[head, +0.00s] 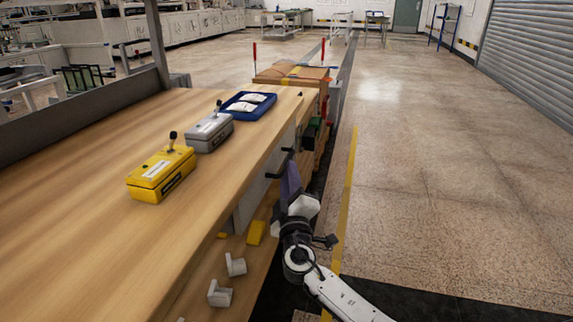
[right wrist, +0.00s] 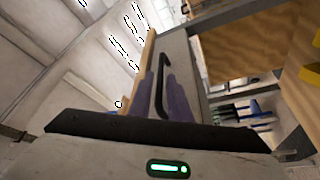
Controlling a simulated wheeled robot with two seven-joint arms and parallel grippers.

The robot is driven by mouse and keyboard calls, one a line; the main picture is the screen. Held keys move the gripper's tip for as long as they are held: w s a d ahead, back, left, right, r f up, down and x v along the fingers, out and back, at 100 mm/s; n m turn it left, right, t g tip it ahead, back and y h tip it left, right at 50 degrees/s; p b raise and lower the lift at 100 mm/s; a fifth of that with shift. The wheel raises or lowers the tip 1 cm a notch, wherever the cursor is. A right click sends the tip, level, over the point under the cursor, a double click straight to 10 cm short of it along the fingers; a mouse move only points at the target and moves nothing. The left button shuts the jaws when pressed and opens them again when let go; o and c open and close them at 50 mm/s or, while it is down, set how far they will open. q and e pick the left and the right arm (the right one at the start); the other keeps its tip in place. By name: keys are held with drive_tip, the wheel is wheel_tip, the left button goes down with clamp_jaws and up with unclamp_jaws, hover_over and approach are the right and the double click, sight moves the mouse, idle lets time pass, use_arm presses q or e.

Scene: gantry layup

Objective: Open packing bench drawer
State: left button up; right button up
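The packing bench (head: 95,180) has a long wooden top and fills the left of the head view. A grey drawer front (head: 252,192) is under its right edge, and looks closed. Its black bar handle (head: 281,164) also shows in the right wrist view (right wrist: 164,66). My right gripper (head: 290,172) is at the drawer front. In the right wrist view its purple fingers (right wrist: 163,90) lie on both sides of the handle, close against it, with little or no gap. The handle's lower part is between them. My left gripper is not in view.
On the bench top are a yellow box (head: 161,177), a grey box (head: 209,134) and a blue tray (head: 248,106) with white packets. A lower shelf holds white brackets (head: 220,294) and a yellow block (head: 256,232). Cartons (head: 292,75) stand beyond. The floor (head: 430,180) to the right is clear.

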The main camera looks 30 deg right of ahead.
drive_tip(key=x, duration=0.5)
clamp_jaws()
